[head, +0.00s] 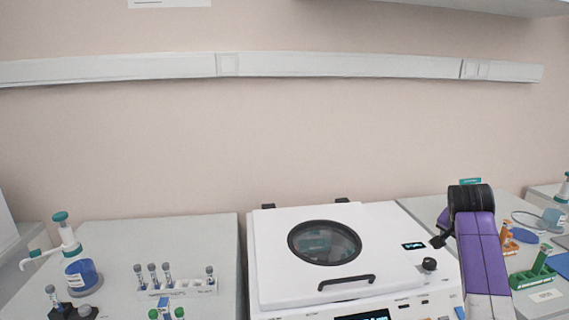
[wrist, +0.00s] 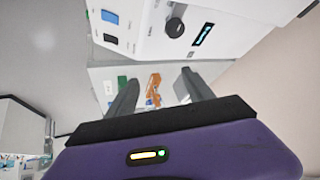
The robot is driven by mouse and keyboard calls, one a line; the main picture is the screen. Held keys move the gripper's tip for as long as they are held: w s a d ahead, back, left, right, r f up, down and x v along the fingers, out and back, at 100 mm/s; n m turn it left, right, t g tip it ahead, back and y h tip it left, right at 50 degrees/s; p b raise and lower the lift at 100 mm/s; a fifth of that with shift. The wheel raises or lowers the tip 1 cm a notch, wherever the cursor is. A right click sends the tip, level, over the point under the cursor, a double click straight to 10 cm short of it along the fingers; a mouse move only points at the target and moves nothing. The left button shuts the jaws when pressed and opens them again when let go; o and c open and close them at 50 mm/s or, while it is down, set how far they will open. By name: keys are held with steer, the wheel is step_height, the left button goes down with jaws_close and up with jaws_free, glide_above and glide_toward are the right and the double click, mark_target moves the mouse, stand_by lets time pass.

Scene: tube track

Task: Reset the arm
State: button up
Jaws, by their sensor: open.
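My purple and black arm rises at the right of the head view, in front of the right end of the white centrifuge (head: 285,280). The centrifuge lid is down, with a round dark window and a black handle. My gripper (wrist: 165,90) shows in the wrist view with two dark fingers apart and nothing between them. Beyond the fingers lie a bench top and an orange holder (wrist: 153,90). The centrifuge front with its black knob (wrist: 174,28) is above them in the wrist view. In the head view the fingertips cannot be made out clearly.
A white tube rack (head: 180,288) with several capped tubes stands on the left bench, near a blue dispenser bottle (head: 82,275). On the right bench are a green holder (head: 533,276), an orange holder (head: 508,240) and a blue disc (head: 525,236). The wall above is clear up to the rail.

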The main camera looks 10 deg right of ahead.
steer(key=a+f+n+t, duration=0.5)
steer(key=a+t, duration=0.2)
steer(key=a, duration=0.1)
steer(key=s+a+f+n+t+y, duration=0.1)
steer(key=s+a+f+n+t, duration=0.3)
steer(key=s+a, duration=0.85)
steer(key=s+a+n+y, duration=0.1)
steer(key=s+a, duration=0.3)
steer(key=s, duration=0.9)
steer(key=s+a+n+y+b, duration=0.1)
steer(key=s+a, duration=0.4)
steer(key=s, duration=0.8)
steer(key=s+a+n+g+y, duration=0.1)
steer(key=s+a, duration=0.4)
steer(key=s, duration=0.8)
steer(key=shift+a+n+y+b, duration=0.3)
steer(key=shift+n+y, duration=0.2)
steer(key=shift+y, duration=0.5)
